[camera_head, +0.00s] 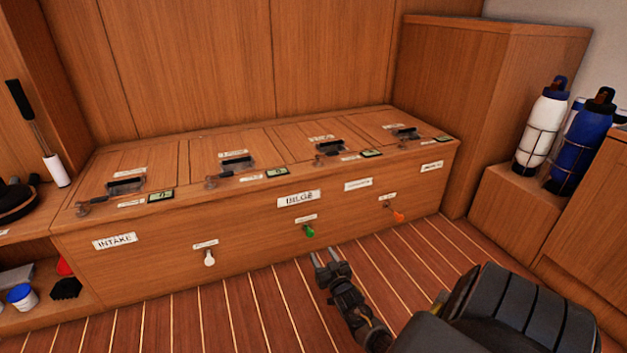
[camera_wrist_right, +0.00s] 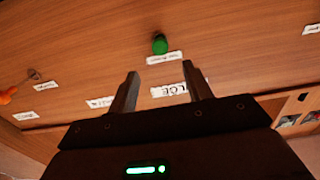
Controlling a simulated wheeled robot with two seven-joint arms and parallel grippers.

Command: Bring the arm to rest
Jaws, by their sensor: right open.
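My right gripper (camera_head: 326,262) is open and empty in the head view, in front of the wooden bench (camera_head: 150,261). Its two fingers (camera_wrist_right: 162,92) also show apart in the right wrist view, with the bench front beyond them. The green knob (camera_head: 309,231) on the bench front is just beyond and left of the fingertips in the head view. In the wrist view the green knob (camera_wrist_right: 159,44) appears above the gap between the fingers, apart from them. My right arm (camera_head: 362,318) comes in from the lower right. My left gripper does not show.
A white knob (camera_head: 209,259) and an orange knob (camera_head: 398,216) stick out of the bench front. The bench top carries several hatches with latches and small displays. Bottles (camera_head: 541,128) stand in racks at right. The striped floor (camera_head: 228,318) before the bench is clear.

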